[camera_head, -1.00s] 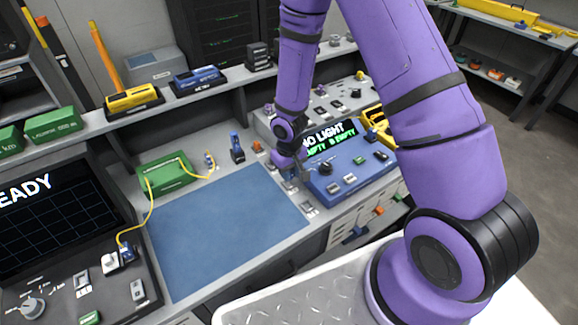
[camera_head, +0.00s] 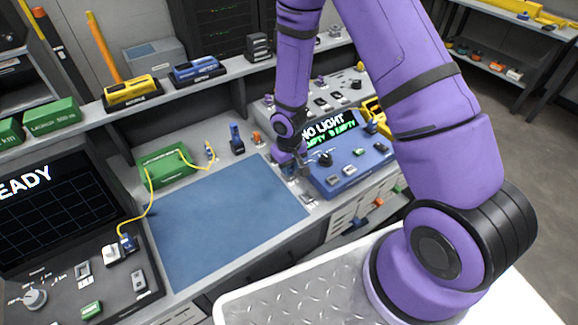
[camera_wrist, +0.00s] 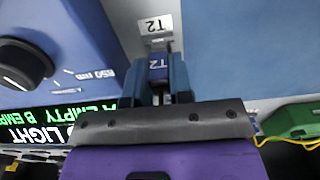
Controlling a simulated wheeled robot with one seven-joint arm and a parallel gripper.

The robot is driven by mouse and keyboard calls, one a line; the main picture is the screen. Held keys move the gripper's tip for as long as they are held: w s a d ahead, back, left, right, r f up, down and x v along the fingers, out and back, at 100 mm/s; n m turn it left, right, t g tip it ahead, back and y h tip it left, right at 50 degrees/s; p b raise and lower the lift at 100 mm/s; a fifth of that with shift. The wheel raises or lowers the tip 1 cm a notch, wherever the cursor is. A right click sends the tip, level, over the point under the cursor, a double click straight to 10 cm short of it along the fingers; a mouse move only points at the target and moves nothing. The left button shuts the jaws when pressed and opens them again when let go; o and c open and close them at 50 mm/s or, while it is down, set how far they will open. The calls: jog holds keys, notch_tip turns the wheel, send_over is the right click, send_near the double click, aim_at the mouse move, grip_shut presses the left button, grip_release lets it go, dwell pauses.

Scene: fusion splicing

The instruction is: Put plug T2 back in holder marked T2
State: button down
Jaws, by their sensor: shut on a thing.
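Plug T2 (camera_wrist: 158,68), dark blue with a white T2 mark, is between the two fingers of my gripper (camera_wrist: 160,80) in the wrist view. The gripper is shut on it. A white label reading T2 (camera_wrist: 155,24) lies on the grey bench just beyond the plug's end and appears upside down. The holder is mostly hidden by the plug and fingers; I cannot tell whether the plug is seated. In the head view my gripper (camera_head: 298,170) is low over the bench, between the blue mat and the blue instrument.
A blue instrument (camera_head: 350,165) reads NO LIGHT, EMPTY, close beside my gripper. The blue mat (camera_head: 225,225) is clear. A green box (camera_head: 165,168) with yellow cables stands behind the mat. A blue upright part (camera_head: 236,140) and an orange one (camera_head: 256,138) stand at the back.

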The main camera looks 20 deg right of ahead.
jog(key=shift+f, duration=0.55)
dwell(0.7)
jog(key=c, duration=0.9)
grip_release()
jog(key=shift+c, duration=0.2)
jog(key=shift+r, duration=0.1)
notch_tip(320, 180, up, 11)
jog(key=shift+f, duration=0.2)
